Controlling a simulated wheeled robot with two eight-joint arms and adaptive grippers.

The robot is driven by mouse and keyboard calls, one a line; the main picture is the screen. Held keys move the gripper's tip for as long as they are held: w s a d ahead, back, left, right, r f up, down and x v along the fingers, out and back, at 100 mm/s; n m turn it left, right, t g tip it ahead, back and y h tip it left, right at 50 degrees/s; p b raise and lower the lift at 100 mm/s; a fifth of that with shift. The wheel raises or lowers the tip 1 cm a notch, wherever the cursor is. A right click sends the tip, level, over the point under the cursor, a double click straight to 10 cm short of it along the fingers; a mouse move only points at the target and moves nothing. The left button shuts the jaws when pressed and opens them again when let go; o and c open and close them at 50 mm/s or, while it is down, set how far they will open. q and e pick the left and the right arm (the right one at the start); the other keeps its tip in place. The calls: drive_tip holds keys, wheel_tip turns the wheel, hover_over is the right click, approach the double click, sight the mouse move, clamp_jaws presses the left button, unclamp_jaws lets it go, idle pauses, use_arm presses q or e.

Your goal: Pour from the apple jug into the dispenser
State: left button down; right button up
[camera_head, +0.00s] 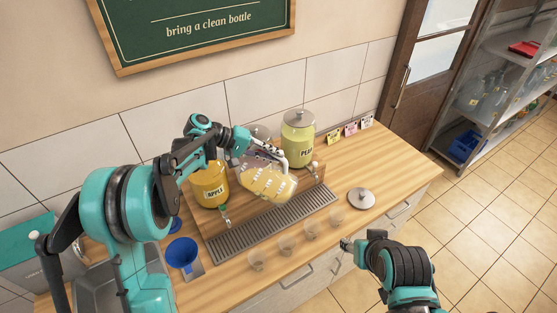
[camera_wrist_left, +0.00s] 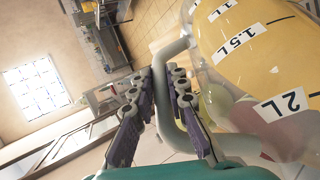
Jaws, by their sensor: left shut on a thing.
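My left gripper (camera_head: 275,153) is shut on the pale handle of a clear jug (camera_head: 268,185) of yellow liquid. The wrist view shows the handle between my left fingers (camera_wrist_left: 165,88), with litre marks on the jug (camera_wrist_left: 245,45). The jug is tilted and held above the counter, in front of the dispenser row. No stream of liquid can be made out. The dispenser labelled APPLE (camera_head: 209,190), amber inside, stands left of the jug; my arm hides its top. My right gripper (camera_head: 346,243) is low at the counter's front edge; its fingers are too small to judge.
A lidded PEAR dispenser (camera_head: 299,140) stands right; another behind my arm is mostly hidden. A loose lid (camera_head: 361,198) lies on the counter's right. Several small glasses (camera_head: 286,245) line the front, before a drip grille (camera_head: 270,232). A blue funnel (camera_head: 182,253) stands left.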

sight(261, 160)
use_arm(q)
drive_tip(key=a+r, duration=0.1)
drive_tip(key=a+r+h, duration=0.1)
drive_tip(key=r, duration=0.1)
drive_tip(key=w+a+r+h+p, duration=0.1)
drive_tip(key=shift+a+r+n, duration=0.15)
drive_tip(key=shift+r+n, duration=0.05)
drive_tip(key=shift+n, duration=0.1)
drive_tip(key=shift+s, duration=0.1)
drive_tip(key=shift+s+a+r+h, duration=0.1)
drive_tip(key=shift+s+r+h, duration=0.05)
drive_tip(key=shift+h, duration=0.15)
drive_tip(key=shift+s+a+r+b, duration=0.1)
drive_tip(key=shift+s+r+b, duration=0.1)
drive_tip(key=shift+b, duration=0.2)
drive_tip(key=shift+a, duration=0.1)
